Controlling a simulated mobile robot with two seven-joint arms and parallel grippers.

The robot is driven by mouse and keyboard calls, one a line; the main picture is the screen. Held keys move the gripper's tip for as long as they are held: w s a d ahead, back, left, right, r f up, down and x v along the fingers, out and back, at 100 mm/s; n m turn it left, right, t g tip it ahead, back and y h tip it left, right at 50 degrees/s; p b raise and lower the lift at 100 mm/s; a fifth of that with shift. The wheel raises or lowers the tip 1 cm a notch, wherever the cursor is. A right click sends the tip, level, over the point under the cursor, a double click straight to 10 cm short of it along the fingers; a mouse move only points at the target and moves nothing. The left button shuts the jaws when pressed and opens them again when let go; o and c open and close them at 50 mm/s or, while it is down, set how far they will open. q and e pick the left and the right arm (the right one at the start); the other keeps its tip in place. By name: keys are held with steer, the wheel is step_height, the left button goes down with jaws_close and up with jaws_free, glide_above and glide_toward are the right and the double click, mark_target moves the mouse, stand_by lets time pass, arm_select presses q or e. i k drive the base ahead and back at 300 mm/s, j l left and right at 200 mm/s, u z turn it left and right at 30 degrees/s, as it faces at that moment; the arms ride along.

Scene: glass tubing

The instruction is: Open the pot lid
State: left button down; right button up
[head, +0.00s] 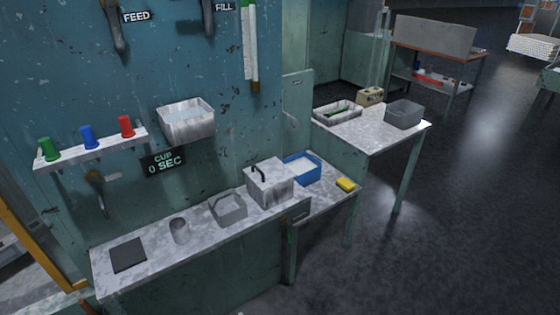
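A square grey metal pot (270,190) stands on the narrow metal counter against the teal wall. Its lid (266,171) lies flat on top and appears closed, with a dark arched handle (260,172) on it. The inside of the pot is hidden. Neither of my grippers shows in the head view, and nothing touches the pot or the lid.
A grey basket (228,208), a metal cup (180,230) and a dark square plate (128,254) stand left of the pot. A blue bin (302,168) and a yellow sponge-like block (346,184) are to its right. The floor (470,220) at right is clear.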

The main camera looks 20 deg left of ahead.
mark_target(266, 174)
steer(key=i+u, duration=0.1)
steer(key=u, duration=1.4)
steer(key=i+l+u, duration=0.1)
steer(key=i+l, duration=0.5)
steer(key=l, duration=0.25)
steer(key=u, duration=0.05)
